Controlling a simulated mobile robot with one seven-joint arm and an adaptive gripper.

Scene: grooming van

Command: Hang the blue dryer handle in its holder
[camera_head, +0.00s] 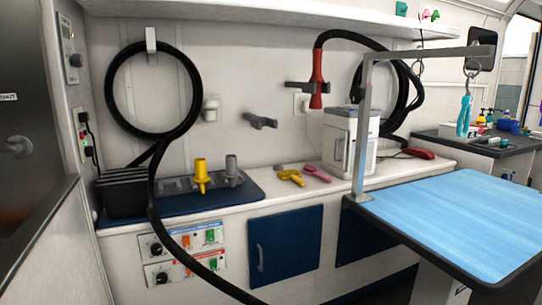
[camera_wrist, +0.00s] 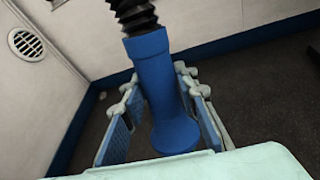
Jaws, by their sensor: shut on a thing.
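The blue dryer handle (camera_wrist: 160,85) shows in the wrist view, with a ribbed black hose (camera_wrist: 135,14) joined to its top end. My gripper (camera_wrist: 162,105) is shut on it, with one finger on each side. Neither my gripper nor the blue handle shows in the head view. An empty dark wall holder (camera_head: 260,121) sits mid-wall above the counter. A second dark holder (camera_head: 300,87), to its right, holds a red dryer handle (camera_head: 318,82). A black hose (camera_head: 152,190) drops from the left wall hook (camera_head: 151,40) and leaves the head view at the bottom.
A yellow nozzle (camera_head: 201,178) and a grey nozzle (camera_head: 232,172) stand on the blue mat (camera_head: 180,203). Yellow and pink tools lie beside a white box (camera_head: 350,140). A grooming table (camera_head: 455,215) with a metal post (camera_head: 362,130) fills the right.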

